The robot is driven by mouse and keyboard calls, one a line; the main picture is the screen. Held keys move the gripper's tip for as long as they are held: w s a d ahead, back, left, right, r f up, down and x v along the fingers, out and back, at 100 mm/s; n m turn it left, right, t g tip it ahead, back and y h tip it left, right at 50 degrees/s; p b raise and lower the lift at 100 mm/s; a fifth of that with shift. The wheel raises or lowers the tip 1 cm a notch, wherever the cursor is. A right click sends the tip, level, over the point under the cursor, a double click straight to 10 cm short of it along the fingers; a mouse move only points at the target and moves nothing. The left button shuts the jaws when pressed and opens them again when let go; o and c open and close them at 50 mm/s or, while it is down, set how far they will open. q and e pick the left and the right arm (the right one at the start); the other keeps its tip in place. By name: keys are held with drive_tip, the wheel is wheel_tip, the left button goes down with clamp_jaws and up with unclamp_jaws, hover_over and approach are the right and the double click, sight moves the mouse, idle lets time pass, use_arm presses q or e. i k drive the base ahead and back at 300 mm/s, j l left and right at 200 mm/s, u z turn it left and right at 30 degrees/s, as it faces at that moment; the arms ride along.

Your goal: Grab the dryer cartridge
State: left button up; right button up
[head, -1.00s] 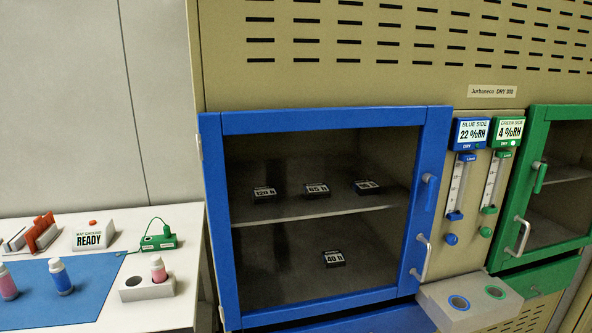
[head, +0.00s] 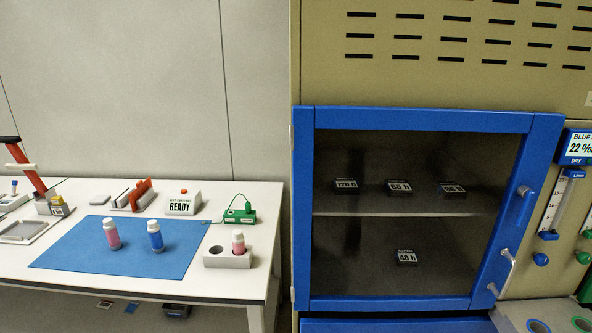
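Several small capped bottles that look like dryer cartridges stand on the white bench at the left. A pink cartridge (head: 112,235) and a blue cartridge (head: 155,237) stand upright, apart, on the blue mat (head: 75,257). Another pink cartridge (head: 238,243) stands in the right hole of a grey two-hole holder (head: 228,262); its left hole is empty. Neither of my grippers is in view.
A blue-framed cabinet door (head: 430,120) is shut, with labelled dark boxes on shelves behind its glass. A grey block (head: 512,316) with ringed holes juts out at bottom right. A READY box (head: 183,204) and a green box (head: 240,216) stand behind the mat.

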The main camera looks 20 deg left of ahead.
sight(157, 239)
drive_tip(key=u, duration=1.5)
